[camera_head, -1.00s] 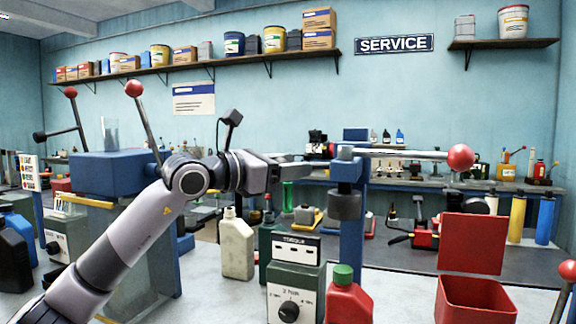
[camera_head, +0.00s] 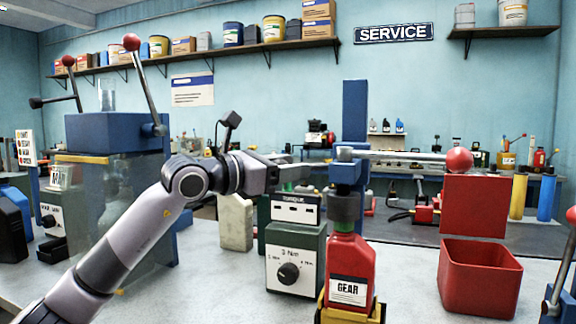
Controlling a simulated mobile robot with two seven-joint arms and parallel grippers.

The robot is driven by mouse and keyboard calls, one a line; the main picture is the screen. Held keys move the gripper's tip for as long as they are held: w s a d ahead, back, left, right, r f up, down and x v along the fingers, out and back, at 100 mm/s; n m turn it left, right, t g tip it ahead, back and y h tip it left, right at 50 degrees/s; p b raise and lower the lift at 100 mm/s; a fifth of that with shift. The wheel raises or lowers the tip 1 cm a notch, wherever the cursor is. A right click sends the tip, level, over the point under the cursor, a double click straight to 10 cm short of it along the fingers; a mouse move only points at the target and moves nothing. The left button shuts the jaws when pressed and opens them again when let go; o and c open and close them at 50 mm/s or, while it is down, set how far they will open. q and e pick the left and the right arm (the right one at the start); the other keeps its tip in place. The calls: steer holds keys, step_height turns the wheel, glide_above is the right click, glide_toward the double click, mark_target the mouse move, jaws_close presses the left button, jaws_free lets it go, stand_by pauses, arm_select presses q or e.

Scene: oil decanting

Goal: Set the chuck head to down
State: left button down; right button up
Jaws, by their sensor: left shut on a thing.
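The chuck head is a blue block (camera_head: 345,172) with a dark grey round chuck (camera_head: 343,207) under it, on a blue upright post (camera_head: 355,108). The post stands well above the head. A metal lever (camera_head: 405,155) with a red ball (camera_head: 459,160) reaches right from the head. My left gripper (camera_head: 305,172) is at the block's left side, shut on the chuck head; the exact contact is hard to see. My right gripper is not in view.
A green torque box (camera_head: 295,255) with a dial stands left of the bottle. The bottle is in a yellow holder (camera_head: 320,312). An open red bin (camera_head: 481,280) stands to the right. A blue press with a red-ball lever (camera_head: 115,132) is at the left. Bench between bottle and bin is clear.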

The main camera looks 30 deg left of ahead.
arm_select(q)
steer(key=shift+a+f, duration=0.25)
steer(key=shift+f, duration=0.05)
steer(key=c, duration=0.6)
jaws_free()
steer(key=shift+c, duration=0.2)
steer(key=b+v, duration=0.2)
steer(key=v, duration=0.5)
steer(key=shift+r, duration=0.2)
